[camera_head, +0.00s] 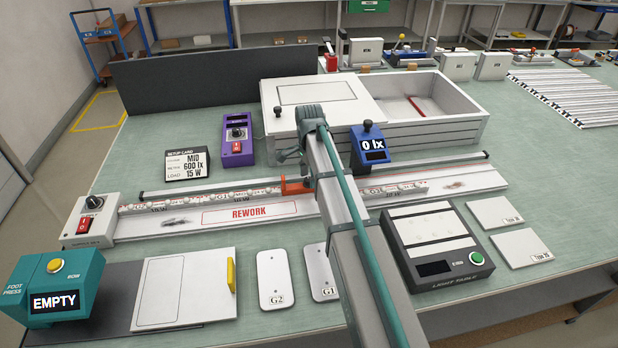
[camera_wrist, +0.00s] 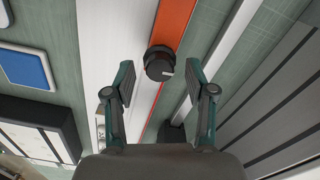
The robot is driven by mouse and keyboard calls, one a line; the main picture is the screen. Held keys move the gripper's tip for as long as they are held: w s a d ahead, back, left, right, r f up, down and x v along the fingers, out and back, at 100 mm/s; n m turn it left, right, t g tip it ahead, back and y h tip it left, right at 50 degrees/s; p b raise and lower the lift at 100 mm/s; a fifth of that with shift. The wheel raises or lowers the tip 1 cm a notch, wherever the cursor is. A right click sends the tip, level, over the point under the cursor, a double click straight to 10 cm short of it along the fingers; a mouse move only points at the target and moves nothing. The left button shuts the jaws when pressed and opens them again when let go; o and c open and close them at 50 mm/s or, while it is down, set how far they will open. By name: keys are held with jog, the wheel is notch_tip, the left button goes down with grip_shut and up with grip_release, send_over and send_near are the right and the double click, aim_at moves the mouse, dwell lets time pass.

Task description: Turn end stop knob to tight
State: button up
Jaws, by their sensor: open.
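The orange block also shows in the head view (camera_head: 296,187) on the rail, left of my arm; the knob is hidden there. My gripper (camera_wrist: 160,76) is open, with one finger on each side of the knob and a visible gap to both. I cannot tell its exact height above the knob. No "tight" label is readable.
The light table (camera_head: 430,242) lies front right. A purple unit (camera_head: 236,140) and setup card (camera_head: 187,163) stand left.

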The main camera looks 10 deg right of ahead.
notch_tip(320, 180, up, 11)
jog(key=shift+r, duration=0.15)
dwell(0.5)
notch_tip(320, 180, down, 12)
jog(key=shift+f, duration=0.1)
dwell(0.6)
jog(key=shift+r, duration=0.2)
